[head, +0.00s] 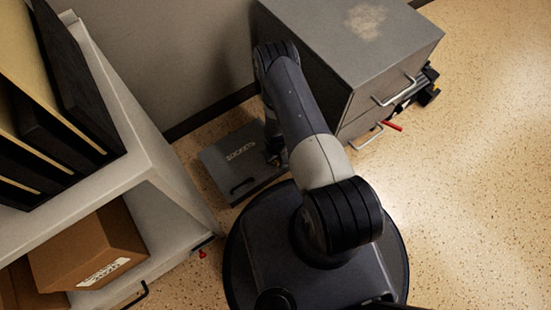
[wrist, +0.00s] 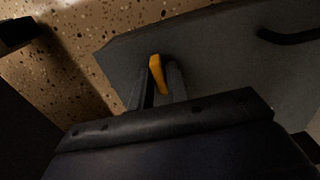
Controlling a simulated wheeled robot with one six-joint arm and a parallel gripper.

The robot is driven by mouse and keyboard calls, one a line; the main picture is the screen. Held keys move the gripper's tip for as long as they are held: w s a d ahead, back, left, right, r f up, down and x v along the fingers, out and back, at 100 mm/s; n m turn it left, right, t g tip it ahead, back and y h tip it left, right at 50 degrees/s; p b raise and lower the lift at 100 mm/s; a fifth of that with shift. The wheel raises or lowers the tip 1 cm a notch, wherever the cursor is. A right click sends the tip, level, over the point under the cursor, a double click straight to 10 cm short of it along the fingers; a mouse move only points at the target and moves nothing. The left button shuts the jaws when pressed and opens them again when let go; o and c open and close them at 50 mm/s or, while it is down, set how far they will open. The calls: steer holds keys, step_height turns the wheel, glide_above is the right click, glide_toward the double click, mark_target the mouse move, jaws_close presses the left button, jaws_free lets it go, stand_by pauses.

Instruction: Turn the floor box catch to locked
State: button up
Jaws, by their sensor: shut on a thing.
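The floor box (head: 225,160) is a flat grey lid set on the speckled floor, marked "SOCKETS", with a black handle (head: 242,187) near its front edge. In the wrist view the lid (wrist: 220,50) fills the upper right, with the handle (wrist: 288,37) at its far right. The catch (wrist: 157,70) is a small orange lever near the lid's edge. My gripper (wrist: 162,85) is shut on the catch, one dark finger on each side. In the head view my gripper (head: 275,155) is at the lid's right side, partly hidden by my arm. Any lock marking is unseen.
A grey drawer cabinet (head: 350,40) stands right of my arm, with handles and a red-handled item (head: 393,126) at its front. A shelf unit (head: 165,170) with black binders and a cardboard box (head: 90,245) stands at left. Open floor (head: 470,200) lies right.

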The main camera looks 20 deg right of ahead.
jaws_close()
steer(key=shift+m+b, duration=0.4)
steer(key=shift+f+m+b, duration=0.15)
steer(key=shift+m+b, duration=0.65)
steer(key=shift+m, duration=0.2)
steer(key=m+b, duration=0.3)
steer(key=m, duration=0.3)
steer(key=shift+w, duration=0.1)
steer(key=m+b, duration=0.2)
steer(key=m, duration=0.2)
steer(key=shift+m, duration=0.4)
steer(key=m+b, duration=0.1)
steer(key=m, duration=0.3)
steer(key=shift+b, duration=0.3)
steer(key=shift+r+m, duration=0.2)
steer(key=shift+m, duration=0.1)
